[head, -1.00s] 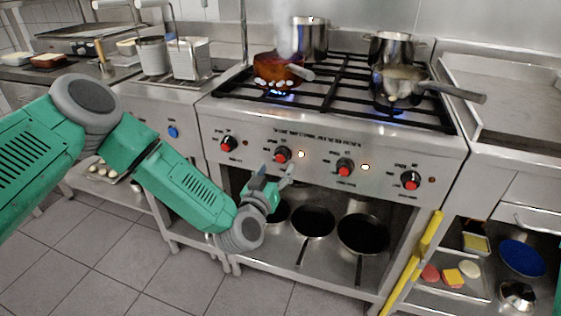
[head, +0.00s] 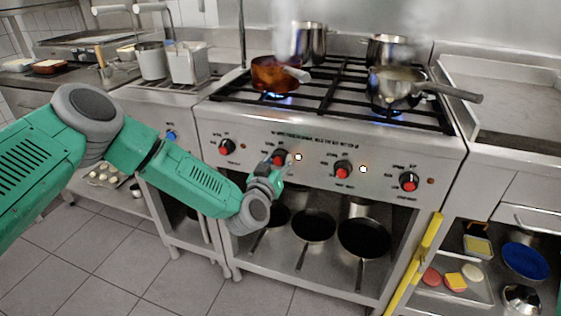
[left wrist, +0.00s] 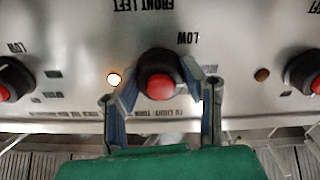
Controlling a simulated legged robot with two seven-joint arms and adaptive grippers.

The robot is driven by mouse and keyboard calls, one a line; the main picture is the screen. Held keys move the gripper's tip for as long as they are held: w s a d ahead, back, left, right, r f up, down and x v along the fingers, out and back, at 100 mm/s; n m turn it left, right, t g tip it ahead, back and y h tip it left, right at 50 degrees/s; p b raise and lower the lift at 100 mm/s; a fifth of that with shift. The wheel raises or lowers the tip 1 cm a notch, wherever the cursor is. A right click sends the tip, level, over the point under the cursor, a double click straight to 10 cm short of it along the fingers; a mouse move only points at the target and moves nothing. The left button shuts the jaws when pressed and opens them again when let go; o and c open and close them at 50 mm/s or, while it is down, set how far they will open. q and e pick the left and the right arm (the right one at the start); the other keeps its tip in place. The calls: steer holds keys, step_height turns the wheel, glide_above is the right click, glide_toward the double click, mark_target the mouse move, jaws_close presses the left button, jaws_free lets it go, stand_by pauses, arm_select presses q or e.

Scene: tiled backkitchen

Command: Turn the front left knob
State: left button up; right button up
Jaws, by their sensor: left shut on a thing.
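The stove's front panel carries a row of black knobs with red centres. The front left knob (head: 279,157) is second from the left in the head view. In the left wrist view the knob (left wrist: 158,84) sits beside upside-down "FRONT LEFT" lettering. My left gripper (head: 274,168) is at this knob, its fingers on either side of it. The left wrist view shows the gripper (left wrist: 168,80) shut on the knob. My right gripper is not in view.
A lit indicator (head: 298,157) is right of the knob. Other knobs (head: 343,169) flank it. Pots, including a saucepan (head: 395,88), stand on the burners above, with flames under some. Pans (head: 313,226) lie on the shelf below. A yellow bar (head: 415,262) leans at the right.

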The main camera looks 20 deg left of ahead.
arm_select(q)
steer(key=shift+a, duration=0.2)
steer(key=shift+d, duration=0.2)
steer(key=shift+d+n, duration=0.1)
steer(key=shift+n, duration=0.2)
steer(key=shift+n+b, duration=0.45)
steer(key=shift+n, duration=0.65)
steer(key=shift+a+n+b, duration=0.2)
steer(key=shift+n+b, duration=0.1)
steer(key=shift+n, duration=0.6)
steer(key=n+b, duration=0.1)
steer(key=n, duration=0.2)
steer(key=shift+n, duration=0.3)
steer(key=shift+n+b, duration=0.85)
steer(key=shift+n, duration=0.95)
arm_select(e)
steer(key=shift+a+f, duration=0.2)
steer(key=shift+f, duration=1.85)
